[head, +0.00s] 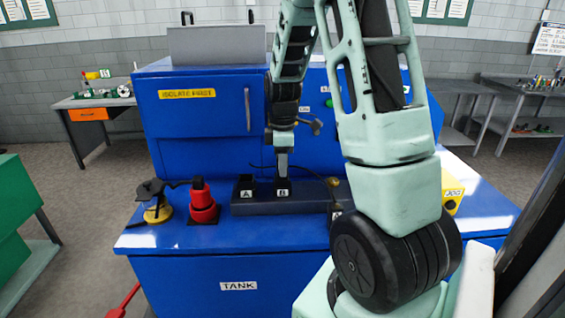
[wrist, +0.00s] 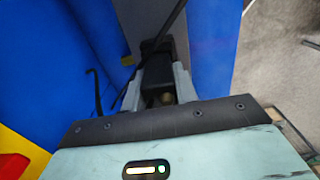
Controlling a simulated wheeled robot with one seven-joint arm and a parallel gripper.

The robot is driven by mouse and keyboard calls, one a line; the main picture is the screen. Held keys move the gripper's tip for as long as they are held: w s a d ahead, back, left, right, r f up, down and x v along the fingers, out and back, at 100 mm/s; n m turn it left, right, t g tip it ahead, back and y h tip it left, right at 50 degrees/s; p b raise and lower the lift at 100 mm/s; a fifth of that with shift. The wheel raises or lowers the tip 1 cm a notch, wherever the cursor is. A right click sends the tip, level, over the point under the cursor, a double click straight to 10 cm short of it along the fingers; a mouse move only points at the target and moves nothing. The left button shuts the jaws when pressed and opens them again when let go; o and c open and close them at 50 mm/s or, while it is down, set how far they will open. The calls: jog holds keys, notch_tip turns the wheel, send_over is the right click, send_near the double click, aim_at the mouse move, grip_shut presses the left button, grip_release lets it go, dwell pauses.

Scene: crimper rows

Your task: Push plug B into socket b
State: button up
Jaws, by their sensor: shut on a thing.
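My gripper (head: 283,176) points down over the dark rail (head: 305,200) on the blue tank bench, right at the spot labelled B. In the wrist view its two grey fingers are shut on a dark block, which I take to be plug B (wrist: 156,70). A black cable (wrist: 172,28) runs up from near it. In the head view the fingers hide most of the plug, so I cannot tell whether it still touches the rail. A black plug A (head: 246,182) stands to the left, above label A. I cannot make out socket b.
A red knob (head: 203,205) and a yellow-based black device (head: 158,205) stand left of the rail. My arm covers much of the right side. The blue cabinet (head: 205,115) rises close behind the rail. The bench's front left is clear.

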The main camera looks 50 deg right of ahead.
jog(key=shift+f+b, duration=0.5)
jog(key=shift+f, duration=0.25)
jog(key=o, duration=1.2)
jog(key=shift+c, duration=0.2)
jog(key=shift+r, duration=0.1)
notch_tip(320, 180, up, 17)
jog(key=b, duration=0.3)
jog(key=shift+r, duration=0.15)
